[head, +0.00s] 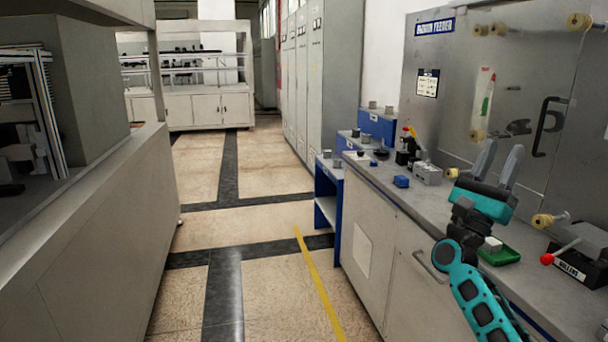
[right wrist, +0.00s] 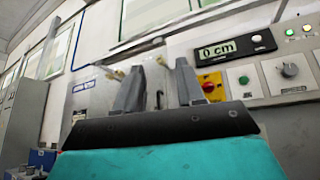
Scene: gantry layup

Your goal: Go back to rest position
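My right gripper (head: 500,165) is raised over the grey worktop on the right of the head view. Its two grey fingers point up and stand apart, with nothing between them. In the right wrist view the same gripper (right wrist: 158,85) shows its fingers spread and empty, in front of a wall panel with a display reading 0 cm (right wrist: 235,47). My left gripper is not in the head view.
The grey worktop (head: 390,180) carries a blue block (head: 401,182), a grey block (head: 427,174), a green tray (head: 500,256) and a red-knobbed lever (head: 547,259). A grey machine (head: 90,220) stands on the left. The tiled aisle (head: 245,218) between is clear.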

